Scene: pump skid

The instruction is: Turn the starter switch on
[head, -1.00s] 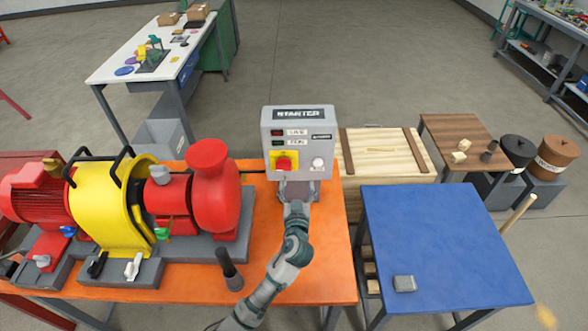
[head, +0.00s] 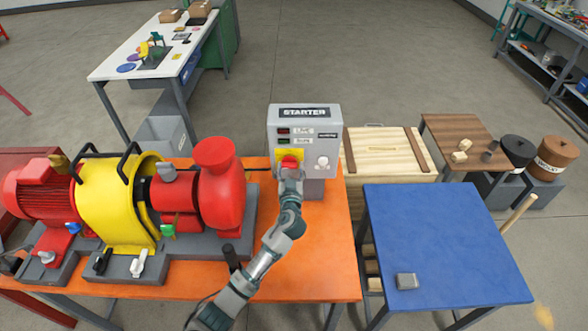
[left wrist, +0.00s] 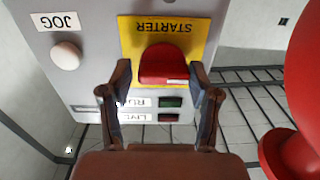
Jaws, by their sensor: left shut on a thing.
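The starter box (head: 304,125) is a grey panel on a pedestal on the orange bench. It has a yellow plate (head: 281,154) with a red starter switch (head: 289,161), which also shows in the left wrist view (left wrist: 163,66) on its yellow plate (left wrist: 190,35). My left gripper (head: 289,172) is at the front of the switch. In the left wrist view its two fingers (left wrist: 161,76) lie on either side of the red knob, shut on it. The gripper hides the knob's lower part in the head view. My right gripper is not in view.
A white JOG button (left wrist: 66,55) sits beside the switch; dark red and green indicators (left wrist: 170,102) are nearby. The red pump (head: 214,185) and yellow guard (head: 112,205) stand left on the bench. A blue table (head: 440,235) stands right, with a grey block (head: 406,281).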

